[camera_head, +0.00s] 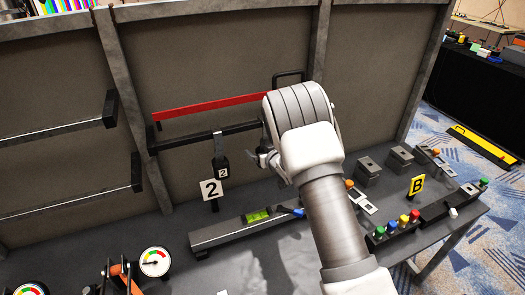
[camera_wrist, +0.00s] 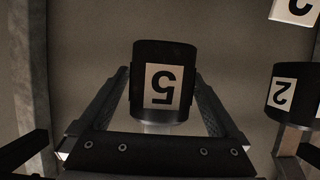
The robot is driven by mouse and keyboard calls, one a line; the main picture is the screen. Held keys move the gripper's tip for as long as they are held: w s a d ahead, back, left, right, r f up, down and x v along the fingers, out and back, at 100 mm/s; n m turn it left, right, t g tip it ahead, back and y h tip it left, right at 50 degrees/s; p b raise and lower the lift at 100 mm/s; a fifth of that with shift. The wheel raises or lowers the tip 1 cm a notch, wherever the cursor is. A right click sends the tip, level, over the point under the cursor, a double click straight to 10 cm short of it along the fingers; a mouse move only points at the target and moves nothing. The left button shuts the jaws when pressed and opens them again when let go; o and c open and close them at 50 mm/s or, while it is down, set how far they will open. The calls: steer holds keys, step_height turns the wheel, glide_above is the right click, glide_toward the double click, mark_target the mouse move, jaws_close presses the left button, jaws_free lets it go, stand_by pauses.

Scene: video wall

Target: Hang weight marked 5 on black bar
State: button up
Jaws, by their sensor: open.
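The black bar (camera_head: 190,139) runs across the back panel in the head view, just below a red bar (camera_head: 215,107). The weight marked 5 (camera_wrist: 161,84) is a black cylinder with a white label, upside down in the wrist view. My gripper (camera_wrist: 155,75) is open, with one finger on each side of this weight; I cannot tell whether they touch it. In the head view my gripper (camera_head: 262,160) is at the bar's right part, and my wrist hides the weight 5. How the weight is supported is hidden.
A weight marked 2 (camera_head: 222,172) hangs from the bar left of my gripper, with a white 2 card (camera_head: 210,189) below; this weight also shows in the wrist view (camera_wrist: 284,92). Below lie a grey rail with a green level (camera_head: 258,216), a gauge (camera_head: 155,262) and coloured buttons (camera_head: 391,228).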

steer(key=s+d+r+m+g+h+b, duration=0.1)
steer(key=s+d+r+m+h, duration=0.1)
steer(key=s+d+r, duration=0.65)
steer(key=s+d+r+m+g+h+b, duration=0.1)
steer(key=s+d+r+h, duration=0.35)
steer(key=s+r, duration=0.75)
steer(key=s+d+r+m+g+y, duration=0.1)
steer(key=s+g, duration=0.3)
steer(key=s, duration=2.1)
steer(key=shift+d+r+m+g, duration=0.3)
steer(key=shift+d+r+g, duration=0.1)
steer(key=shift+r, duration=0.15)
steer(key=shift+c, duration=0.3)
